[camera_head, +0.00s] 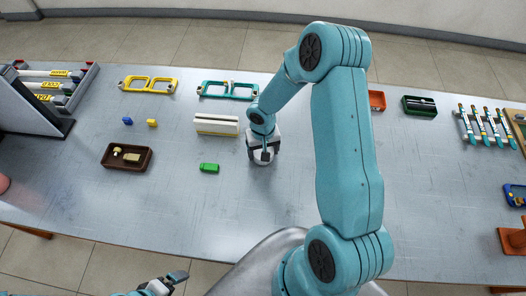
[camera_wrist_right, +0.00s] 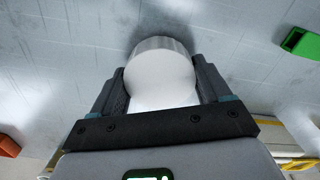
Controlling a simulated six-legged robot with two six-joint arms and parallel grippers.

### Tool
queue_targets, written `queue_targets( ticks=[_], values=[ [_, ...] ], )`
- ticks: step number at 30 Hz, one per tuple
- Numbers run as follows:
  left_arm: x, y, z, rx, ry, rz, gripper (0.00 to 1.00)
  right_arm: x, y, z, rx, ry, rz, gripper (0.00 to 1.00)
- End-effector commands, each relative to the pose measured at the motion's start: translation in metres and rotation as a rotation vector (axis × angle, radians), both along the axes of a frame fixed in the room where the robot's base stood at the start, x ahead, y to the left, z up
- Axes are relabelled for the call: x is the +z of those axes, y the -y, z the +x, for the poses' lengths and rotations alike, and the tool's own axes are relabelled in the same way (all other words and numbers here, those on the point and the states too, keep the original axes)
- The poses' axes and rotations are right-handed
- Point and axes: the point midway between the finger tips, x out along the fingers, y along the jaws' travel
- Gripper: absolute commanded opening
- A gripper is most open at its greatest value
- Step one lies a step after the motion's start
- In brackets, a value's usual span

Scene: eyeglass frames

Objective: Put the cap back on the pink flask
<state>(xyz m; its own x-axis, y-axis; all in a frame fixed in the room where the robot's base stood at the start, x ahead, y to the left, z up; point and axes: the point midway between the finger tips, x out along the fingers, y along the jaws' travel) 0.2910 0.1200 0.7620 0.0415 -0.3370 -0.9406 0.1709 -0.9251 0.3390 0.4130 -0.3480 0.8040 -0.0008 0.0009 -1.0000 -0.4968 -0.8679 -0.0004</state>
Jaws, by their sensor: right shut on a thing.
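My right gripper (camera_head: 263,152) points down over the middle of the table, right of the green block. In the right wrist view the gripper (camera_wrist_right: 160,75) is shut on a smooth white round thing (camera_wrist_right: 162,82) with a grey metallic rim; I cannot tell for sure that it is the cap. A pink rounded thing (camera_head: 3,183) is cut off by the left edge of the head view. It may be the pink flask, but its top and any opening are not clear. My left gripper (camera_head: 165,284) is low at the bottom edge, partly cut off, its jaws unclear.
A green block (camera_head: 209,168), a white case (camera_head: 216,125) and a brown tray (camera_head: 127,157) with small pieces lie left of my right gripper. Yellow (camera_head: 148,85) and teal frames (camera_head: 228,90) lie behind. A rack (camera_head: 50,90) stands at left.

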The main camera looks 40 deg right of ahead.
Motion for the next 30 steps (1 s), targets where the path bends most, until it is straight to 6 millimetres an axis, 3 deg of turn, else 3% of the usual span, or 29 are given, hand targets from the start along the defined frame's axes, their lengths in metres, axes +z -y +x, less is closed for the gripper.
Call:
queue_targets(
  ticks=[18,24,30],
  values=[
    [-0.005,0.000,0.000,0.000,0.000,0.000,1.00,0.142,0.000,0.001,0.001,0.007,-0.002,0.48],
    [-0.006,0.000,0.000,0.000,0.000,0.000,1.00,0.173,0.000,0.001,0.001,0.004,-0.001,0.48],
    [-0.007,0.000,0.000,0.000,0.000,0.000,1.00,0.187,0.000,0.001,0.001,0.002,-0.001,0.48]
  ],
)
